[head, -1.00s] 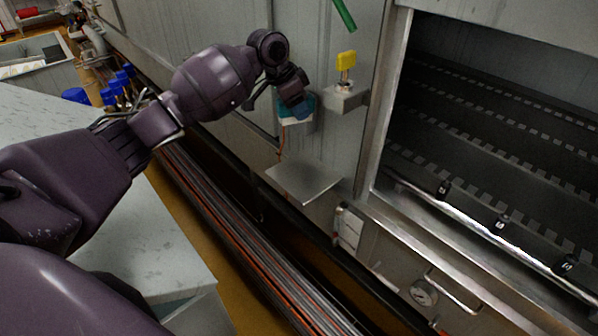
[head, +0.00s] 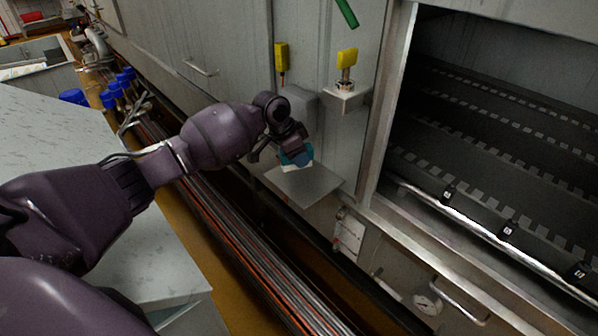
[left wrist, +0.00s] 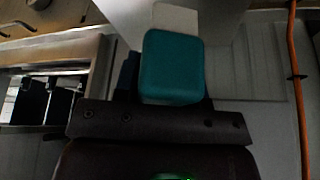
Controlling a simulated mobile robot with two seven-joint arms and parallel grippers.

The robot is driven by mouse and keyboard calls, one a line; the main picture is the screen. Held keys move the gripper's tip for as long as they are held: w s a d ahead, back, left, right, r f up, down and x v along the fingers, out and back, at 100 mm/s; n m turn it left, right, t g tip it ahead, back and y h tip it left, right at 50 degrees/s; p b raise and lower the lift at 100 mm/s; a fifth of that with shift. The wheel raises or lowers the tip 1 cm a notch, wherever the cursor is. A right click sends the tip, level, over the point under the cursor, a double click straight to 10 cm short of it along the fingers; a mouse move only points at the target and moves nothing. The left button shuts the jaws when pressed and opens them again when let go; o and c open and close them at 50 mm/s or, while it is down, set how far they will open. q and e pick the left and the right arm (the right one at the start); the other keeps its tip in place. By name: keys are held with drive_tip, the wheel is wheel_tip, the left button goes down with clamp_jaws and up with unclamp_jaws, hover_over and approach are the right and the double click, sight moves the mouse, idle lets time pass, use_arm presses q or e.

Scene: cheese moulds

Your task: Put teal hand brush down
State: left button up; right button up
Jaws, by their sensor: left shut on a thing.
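The teal hand brush (left wrist: 172,66) fills the middle of the left wrist view, in front of my gripper's dark body. In the head view the brush (head: 297,156) shows as a small teal block with a pale underside. My left gripper (head: 290,148) is shut on it. It holds the brush over the small metal shelf (head: 312,188) that juts from the machine's wall. I cannot tell whether the brush touches the shelf. My right gripper is not in view.
A yellow-topped fitting (head: 346,58) stands on a small bracket (head: 345,97) above the shelf. A wide opening with dark slatted racks (head: 480,150) lies to the right. Pipes and cables (head: 240,240) run below. A pale worktop (head: 60,135) is at left.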

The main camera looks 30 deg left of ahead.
sight(298, 182)
use_arm(q)
wheel_tip(298, 182, down, 6)
drive_tip(key=shift+r+b, duration=0.25)
drive_tip(key=shift+b, duration=0.3)
drive_tip(key=shift+f, duration=0.15)
drive_tip(key=o, duration=1.1)
